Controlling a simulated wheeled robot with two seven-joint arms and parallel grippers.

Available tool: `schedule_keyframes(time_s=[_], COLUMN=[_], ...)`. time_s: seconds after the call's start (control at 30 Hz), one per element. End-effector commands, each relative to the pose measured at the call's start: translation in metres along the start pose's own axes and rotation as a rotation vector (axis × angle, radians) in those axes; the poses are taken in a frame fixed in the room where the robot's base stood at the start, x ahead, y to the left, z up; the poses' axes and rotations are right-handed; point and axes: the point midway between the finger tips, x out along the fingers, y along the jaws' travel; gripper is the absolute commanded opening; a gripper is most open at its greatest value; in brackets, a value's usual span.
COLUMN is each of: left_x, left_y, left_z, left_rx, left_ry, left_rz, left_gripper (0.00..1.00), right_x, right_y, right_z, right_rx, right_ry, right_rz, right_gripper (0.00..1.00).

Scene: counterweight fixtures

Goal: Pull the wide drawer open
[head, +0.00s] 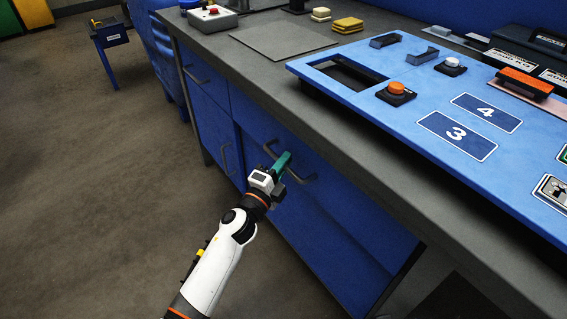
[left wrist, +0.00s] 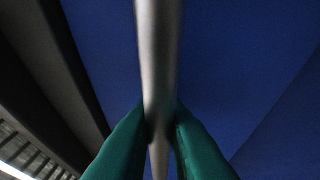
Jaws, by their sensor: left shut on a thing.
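The wide drawer (head: 323,190) is a blue front under the grey worktop in the head view, and it looks flush with the cabinet. Its grey bar handle (head: 301,178) runs along the front. My left gripper (head: 285,161) has teal fingers and is shut on this handle. In the left wrist view the handle (left wrist: 158,50) passes between the two teal fingers (left wrist: 160,135), with the blue drawer front (left wrist: 230,60) behind it. My right gripper is not in view.
The grey worktop (head: 245,85) overhangs the drawer. On it lies a blue panel (head: 420,95) with an orange button (head: 396,88) and numbered plates. A smaller drawer with a handle (head: 195,77) and a door handle (head: 225,160) are to the left. The floor (head: 90,190) in front is clear.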

Motion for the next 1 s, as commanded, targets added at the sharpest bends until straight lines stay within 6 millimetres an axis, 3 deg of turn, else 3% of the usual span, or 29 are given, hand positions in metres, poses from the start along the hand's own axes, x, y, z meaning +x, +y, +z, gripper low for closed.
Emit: schedule_keyframes(time_s=[0.17,0.37,0.7,1.0], left_x=[-0.007,-0.034,-0.116,-0.192], left_y=[0.001,0.007,0.023,0.038], left_z=[-0.003,-0.014,-0.047,-0.078], left_rx=[0.001,0.002,0.002,0.001], left_ry=[0.001,0.000,0.001,0.000], left_rz=[-0.003,-0.005,-0.008,-0.008], left_gripper=[0.00,0.00,0.00,0.00], right_x=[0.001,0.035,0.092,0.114], right_y=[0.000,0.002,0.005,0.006], right_z=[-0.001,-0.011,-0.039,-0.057], right_rx=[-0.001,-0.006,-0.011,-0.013], right_ry=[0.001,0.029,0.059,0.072], right_rz=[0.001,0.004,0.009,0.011], right_gripper=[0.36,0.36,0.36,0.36])
